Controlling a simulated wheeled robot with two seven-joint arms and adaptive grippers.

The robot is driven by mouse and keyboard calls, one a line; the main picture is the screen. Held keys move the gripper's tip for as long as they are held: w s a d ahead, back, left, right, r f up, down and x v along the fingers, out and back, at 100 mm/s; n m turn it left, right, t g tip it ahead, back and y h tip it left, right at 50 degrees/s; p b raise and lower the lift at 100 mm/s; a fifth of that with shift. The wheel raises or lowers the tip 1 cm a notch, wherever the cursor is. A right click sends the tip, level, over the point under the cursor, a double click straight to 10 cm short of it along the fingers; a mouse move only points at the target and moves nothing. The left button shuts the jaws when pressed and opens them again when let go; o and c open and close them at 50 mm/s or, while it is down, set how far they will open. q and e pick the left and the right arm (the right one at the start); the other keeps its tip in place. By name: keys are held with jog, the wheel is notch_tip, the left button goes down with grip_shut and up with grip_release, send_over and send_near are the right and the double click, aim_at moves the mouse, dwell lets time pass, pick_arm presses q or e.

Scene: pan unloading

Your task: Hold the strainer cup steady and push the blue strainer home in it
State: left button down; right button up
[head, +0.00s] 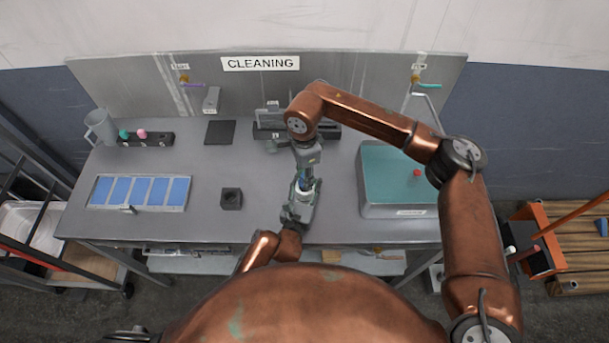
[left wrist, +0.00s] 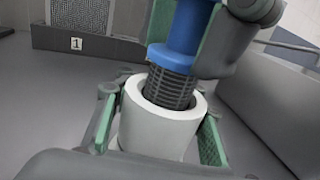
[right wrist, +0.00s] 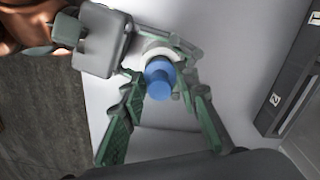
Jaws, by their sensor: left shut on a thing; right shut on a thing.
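The white strainer cup (left wrist: 150,133) is upright between the fingers of my left gripper (left wrist: 158,118), which is shut on it. The blue strainer (left wrist: 183,42) has a dark ribbed basket below its blue body. The basket's lower end is inside the cup mouth, and several ribs show above the rim; the strainer leans slightly. My right gripper (right wrist: 160,84) is shut on the strainer from above, and the strainer's round blue end (right wrist: 159,77) shows in the right wrist view. In the head view, cup and strainer are small and partly hidden between the left gripper (head: 298,203) and right gripper (head: 305,168).
A teal-bottomed basin (head: 365,210) stands to the right. At left are a tray with blue panels (head: 100,205), a black block with a hole (head: 231,200), a jug (head: 100,127) and a dark rack (head: 158,140). A dark pad (head: 220,132) lies behind. Bare tabletop separates these.

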jog(key=shift+f, duration=1.05)
dwell(0.5)
jog(key=o, duration=1.2)
jog(key=shift+o, duration=0.2)
notch_tip(320, 180, up, 12)
jog(key=shift+w, duration=0.15)
pick_arm(q)
jog(key=c, duration=1.1)
grip_release()
